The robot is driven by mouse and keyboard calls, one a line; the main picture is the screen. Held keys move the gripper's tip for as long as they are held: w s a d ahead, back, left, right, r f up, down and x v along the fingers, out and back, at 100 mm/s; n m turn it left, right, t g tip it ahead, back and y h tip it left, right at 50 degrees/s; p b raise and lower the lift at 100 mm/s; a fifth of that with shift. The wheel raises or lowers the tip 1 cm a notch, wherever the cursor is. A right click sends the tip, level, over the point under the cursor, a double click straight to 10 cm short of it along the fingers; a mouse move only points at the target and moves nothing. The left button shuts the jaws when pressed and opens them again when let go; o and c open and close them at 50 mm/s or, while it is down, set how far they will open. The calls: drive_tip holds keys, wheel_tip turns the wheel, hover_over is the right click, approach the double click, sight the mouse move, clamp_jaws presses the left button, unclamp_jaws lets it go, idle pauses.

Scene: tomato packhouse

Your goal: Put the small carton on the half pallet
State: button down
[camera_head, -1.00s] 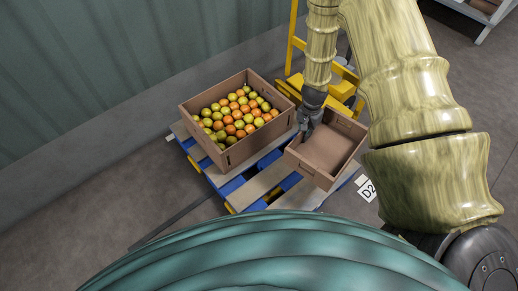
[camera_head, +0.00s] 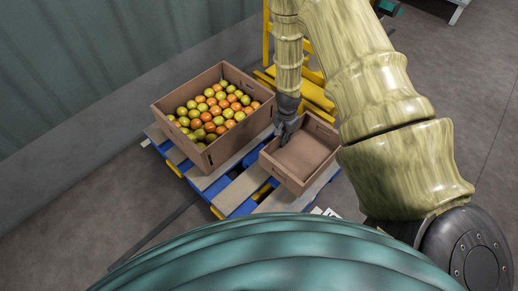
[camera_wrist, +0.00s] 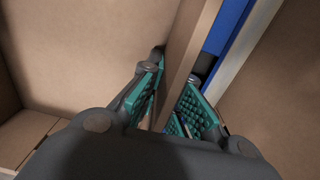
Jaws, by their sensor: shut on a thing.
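The small carton (camera_head: 318,157) is brown, open-topped and empty. It is roughly level over the right part of the half pallet (camera_head: 236,192), which has pale boards and blue parts. I cannot tell whether its bottom touches the boards. My gripper (camera_head: 284,141) points down at the carton's left rim, shut on that wall. In the wrist view, its teal ridged fingers (camera_wrist: 172,112) sit either side of the carton wall (camera_wrist: 187,50). A strip of blue pallet shows in the gap beside this wall.
A yellow frame (camera_head: 312,92) stands behind. A green wall (camera_head: 70,60) is at the left. Grey floor (camera_head: 100,215) lies clear in front.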

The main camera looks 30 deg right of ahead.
drive_tip(key=b, duration=0.3)
hover_over(260, 148)
drive_tip(key=s, duration=0.2)
drive_tip(key=shift+a+f, duration=0.45)
drive_tip(key=shift+f, duration=0.05)
drive_tip(key=shift+f+b, duration=1.4)
drive_tip(key=shift+f, duration=0.3)
drive_tip(key=shift+f, duration=0.1)
drive_tip(key=c, duration=1.6)
unclamp_jaws()
drive_tip(key=shift+c, duration=0.2)
wheel_tip(260, 148, up, 12)
drive_tip(key=p, duration=0.5)
drive_tip(key=shift+w+p, duration=0.15)
drive_tip(key=shift+p, duration=0.15)
